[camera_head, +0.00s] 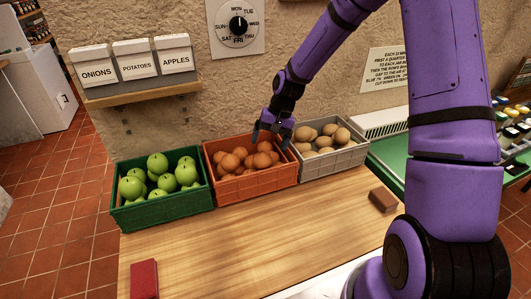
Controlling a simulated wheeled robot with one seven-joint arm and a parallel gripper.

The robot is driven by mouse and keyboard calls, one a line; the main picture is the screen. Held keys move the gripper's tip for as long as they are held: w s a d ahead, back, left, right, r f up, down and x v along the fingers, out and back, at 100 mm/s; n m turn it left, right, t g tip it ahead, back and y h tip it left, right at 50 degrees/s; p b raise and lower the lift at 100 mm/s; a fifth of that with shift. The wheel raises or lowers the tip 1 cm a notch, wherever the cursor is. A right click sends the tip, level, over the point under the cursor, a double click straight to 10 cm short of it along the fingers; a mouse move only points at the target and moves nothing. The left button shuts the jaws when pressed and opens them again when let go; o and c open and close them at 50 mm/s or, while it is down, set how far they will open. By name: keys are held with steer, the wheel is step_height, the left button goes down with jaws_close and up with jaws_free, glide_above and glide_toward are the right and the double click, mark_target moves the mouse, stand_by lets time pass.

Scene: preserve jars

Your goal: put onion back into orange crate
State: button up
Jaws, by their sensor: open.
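The orange crate (257,190) stands in the middle of the row at the back of the wooden table. Several brown-orange onions (230,162) lie heaped in it. My gripper (271,142) points down over the back right part of this crate, with its fingers apart. The fingertips are just above or among the onions there; I cannot tell whether they touch one. I see no onion held between the fingers and none loose on the table.
A green crate (162,213) of green apples stands left, a grey crate (336,166) of potatoes right. A red block (144,279) and a brown block (383,200) lie on the table (260,243). Its middle is clear. A shelf (142,94) with labelled boxes hangs behind.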

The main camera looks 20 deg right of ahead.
steer(key=s+d+r+n+t+h, duration=0.1)
steer(key=s+r, duration=0.4)
steer(key=r, duration=0.3)
steer(key=s+d+r+n+t+h, duration=0.1)
steer(key=s+r+h, duration=0.1)
steer(key=s+r, duration=0.45)
steer(key=s+d+r+t+h, duration=0.1)
steer(key=s+r, duration=0.2)
steer(key=r, duration=0.6)
steer(key=s+r+t, duration=0.1)
steer(key=s+r, duration=0.1)
steer(key=s, duration=0.3)
steer(key=s+d+r+n, duration=0.1)
steer(key=s+r, duration=0.1)
steer(key=s, duration=0.4)
steer(key=s+r+t, duration=0.1)
steer(key=s+r, duration=0.1)
steer(key=s, duration=0.3)
steer(key=shift+s+d+r+n+t, duration=0.15)
steer(key=shift+s+r+n+t, duration=0.15)
steer(key=shift+s+n, duration=0.1)
